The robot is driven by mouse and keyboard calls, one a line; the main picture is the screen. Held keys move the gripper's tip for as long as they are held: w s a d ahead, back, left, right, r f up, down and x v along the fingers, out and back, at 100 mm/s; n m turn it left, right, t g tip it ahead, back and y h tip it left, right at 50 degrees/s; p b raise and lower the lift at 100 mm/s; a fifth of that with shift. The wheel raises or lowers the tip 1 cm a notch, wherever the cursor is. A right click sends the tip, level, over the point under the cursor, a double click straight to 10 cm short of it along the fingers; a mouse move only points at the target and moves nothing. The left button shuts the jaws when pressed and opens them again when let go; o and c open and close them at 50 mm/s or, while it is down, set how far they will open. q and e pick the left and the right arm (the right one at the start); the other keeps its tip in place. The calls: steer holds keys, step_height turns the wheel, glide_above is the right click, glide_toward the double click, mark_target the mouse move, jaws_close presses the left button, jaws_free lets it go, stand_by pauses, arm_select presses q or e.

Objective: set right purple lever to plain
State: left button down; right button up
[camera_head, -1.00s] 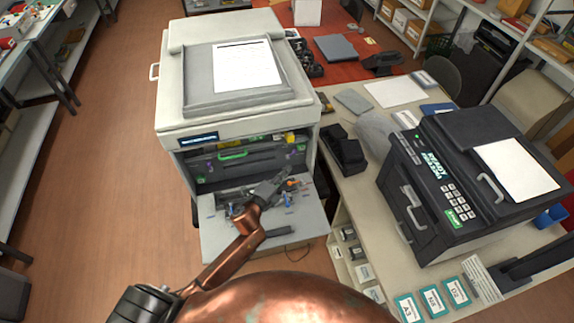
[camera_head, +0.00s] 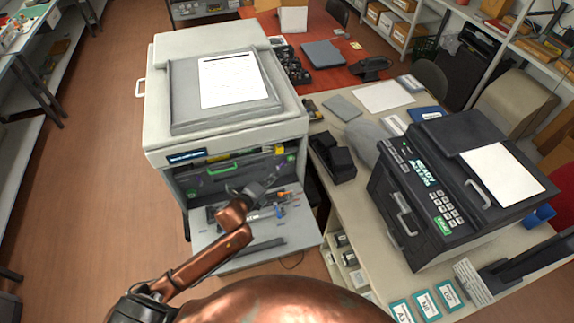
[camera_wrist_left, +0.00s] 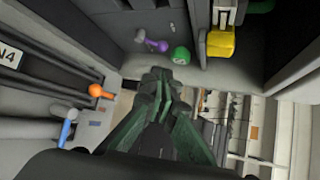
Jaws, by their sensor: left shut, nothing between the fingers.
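The purple lever (camera_wrist_left: 157,46) shows at the top middle of the left wrist view, beside a round green knob (camera_wrist_left: 181,55) on a dark panel. Its exact setting and any "plain" label are not readable. My left gripper (camera_wrist_left: 158,88) is shut and empty, its tips below the lever in that picture and apart from it. In the head view my left gripper (camera_head: 266,182) reaches over the open front flap (camera_head: 285,236) into the right part of the copier's cavity. The green knob (camera_head: 290,157) shows there just beyond the tips. The right gripper is not in view.
An orange-tipped lever (camera_wrist_left: 100,91), a blue lever (camera_wrist_left: 68,124) and a yellow block (camera_wrist_left: 221,43) lie around the gripper. The copier (camera_head: 225,128) has side walls close to the hand. A table with a black machine (camera_head: 455,190) stands to the right.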

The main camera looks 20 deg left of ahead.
mark_target(281, 165)
arm_select(q)
steer(key=x, duration=1)
steer(key=shift+d+f, duration=0.15)
steer(key=shift+d, duration=0.15)
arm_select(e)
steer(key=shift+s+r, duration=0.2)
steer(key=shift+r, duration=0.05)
arm_select(q)
steer(key=shift+s, duration=0.15)
steer(key=shift+a+b, duration=0.1)
steer(key=shift+b, duration=0.25)
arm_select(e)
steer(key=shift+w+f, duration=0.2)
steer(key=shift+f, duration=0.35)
arm_select(q)
steer(key=shift+h, duration=0.3)
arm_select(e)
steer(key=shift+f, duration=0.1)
